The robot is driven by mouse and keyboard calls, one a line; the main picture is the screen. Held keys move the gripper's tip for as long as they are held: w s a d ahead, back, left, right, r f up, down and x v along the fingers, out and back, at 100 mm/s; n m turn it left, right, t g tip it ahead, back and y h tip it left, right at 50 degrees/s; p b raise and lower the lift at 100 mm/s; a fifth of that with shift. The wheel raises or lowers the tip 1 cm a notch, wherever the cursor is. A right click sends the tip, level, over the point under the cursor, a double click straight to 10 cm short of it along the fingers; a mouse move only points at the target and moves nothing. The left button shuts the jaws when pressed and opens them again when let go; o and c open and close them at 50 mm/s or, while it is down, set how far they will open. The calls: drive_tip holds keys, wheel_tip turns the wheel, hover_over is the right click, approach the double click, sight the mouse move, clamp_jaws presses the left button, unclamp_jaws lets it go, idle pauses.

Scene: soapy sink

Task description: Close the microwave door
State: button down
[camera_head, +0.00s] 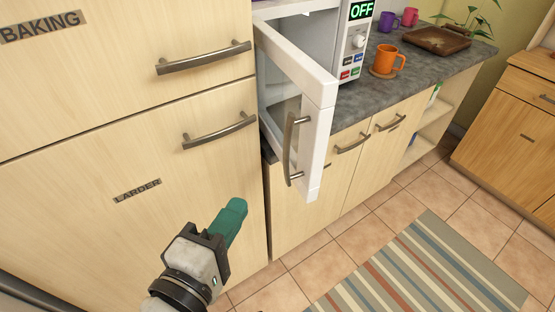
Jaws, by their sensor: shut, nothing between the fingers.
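The white microwave (352,55) stands on the counter at the top middle, with a green "OFF" display and a knob on its front. Its door (318,150) is open and swung out toward me, past the counter's front edge. A metal bar handle (290,150) is on the door's left-facing side. My gripper (236,207) is at the lower middle, with teal fingers pointing up and right. The fingers are shut and hold nothing. They are below and left of the door, apart from it, in front of the larder cabinet.
Tall larder cabinets (90,235) with bar handles stand close on the left. An orange mug (389,60) on a coaster, a brown tray (437,39) and two small cups are on the counter. A striped rug (425,265) lies on the tiled floor, which looks clear.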

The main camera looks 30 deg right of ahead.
wheel_tip(320, 180, up, 2)
drive_tip(key=a+h, duration=0.1)
drive_tip(key=a, duration=0.1)
drive_tip(key=p, duration=0.2)
approach(284, 145)
drive_tip(key=w+x, duration=0.1)
drive_tip(key=x, duration=0.4)
drive_tip(key=shift+s+d+t, duration=0.2)
drive_tip(key=shift+d+t, duration=0.2)
drive_tip(key=shift+d, duration=0.1)
